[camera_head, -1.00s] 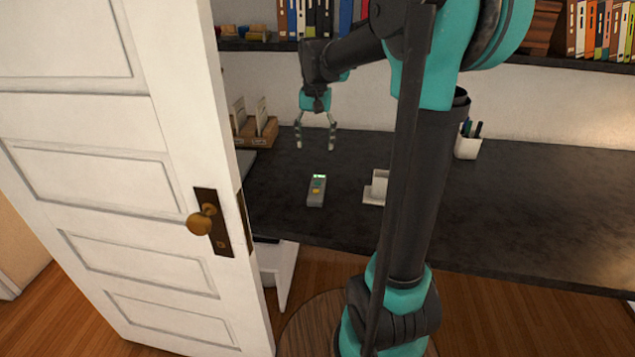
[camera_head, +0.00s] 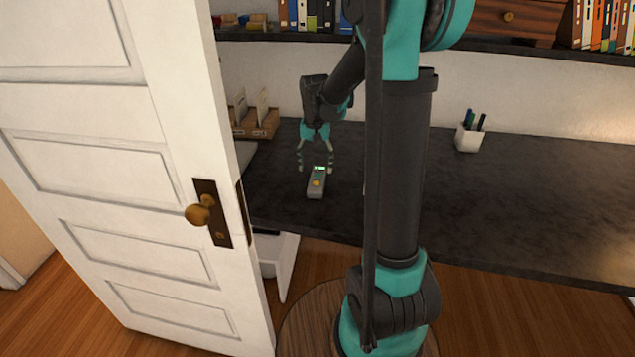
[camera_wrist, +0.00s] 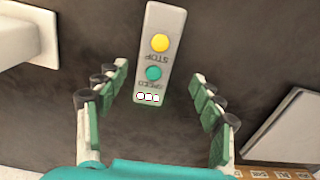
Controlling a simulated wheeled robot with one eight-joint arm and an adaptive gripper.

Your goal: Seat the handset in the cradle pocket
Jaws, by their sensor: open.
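My gripper (camera_head: 315,169) is open and empty, pointing down over the display end. Its fingers (camera_wrist: 161,80) stand apart on either side of the handset with gaps. A white block, seemingly the cradle (camera_wrist: 25,35), is at the upper left of the wrist view; its pocket is not visible.
A white door (camera_head: 110,180) stands at the left, near the desk (camera_head: 500,205). A wooden card holder (camera_head: 258,122) is at the back left and a white pen cup (camera_head: 468,138) at the right. A pale flat panel (camera_wrist: 285,130) lies right in the wrist view.

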